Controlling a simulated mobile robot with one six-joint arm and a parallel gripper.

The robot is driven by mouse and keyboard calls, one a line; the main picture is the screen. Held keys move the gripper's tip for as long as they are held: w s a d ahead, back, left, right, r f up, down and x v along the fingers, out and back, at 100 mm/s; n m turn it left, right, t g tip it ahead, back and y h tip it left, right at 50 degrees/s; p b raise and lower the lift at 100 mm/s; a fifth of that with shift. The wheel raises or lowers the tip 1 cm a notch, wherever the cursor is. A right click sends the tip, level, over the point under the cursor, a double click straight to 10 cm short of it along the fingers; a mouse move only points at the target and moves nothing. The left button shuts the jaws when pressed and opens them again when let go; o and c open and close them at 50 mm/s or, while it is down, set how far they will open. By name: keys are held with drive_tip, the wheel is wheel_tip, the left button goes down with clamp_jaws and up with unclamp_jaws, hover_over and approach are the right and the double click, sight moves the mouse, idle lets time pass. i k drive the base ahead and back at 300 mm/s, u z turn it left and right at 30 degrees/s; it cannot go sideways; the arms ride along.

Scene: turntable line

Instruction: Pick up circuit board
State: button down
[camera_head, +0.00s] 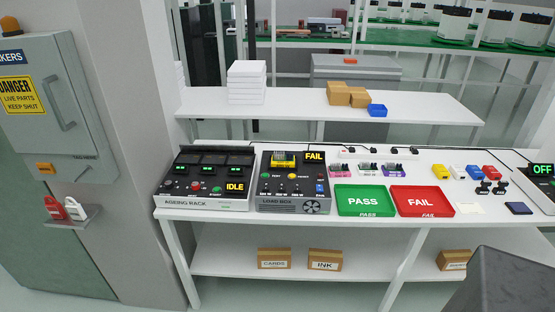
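Several small boards or modules stand on the white bench behind the trays: a pink-purple one (340,170), a greenish-white one (368,169) and a purple one (393,169). They are too small to tell which is the circuit board. A yellow and green piece (283,160), possibly a board in a fixture, sits on top of the load box (292,205), whose display reads FAIL. My gripper is not in view, and nothing is seen being held.
The ageing rack (205,203) shows IDLE. A green PASS tray (363,200) and red FAIL tray (421,200) look empty. Small coloured parts (472,171) and a dark blue pad (518,208) lie right. A device (541,170) reads OFF. An electrical cabinet (50,100) stands left.

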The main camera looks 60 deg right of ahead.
sight(276, 161)
drive_tip(key=u, duration=0.8)
drive_tip(key=k, duration=0.15)
drive_tip(key=z, duration=2.95)
drive_tip(key=k, duration=0.6)
drive_tip(key=u, duration=0.2)
drive_tip(key=i, duration=0.55)
drive_tip(key=u, duration=0.05)
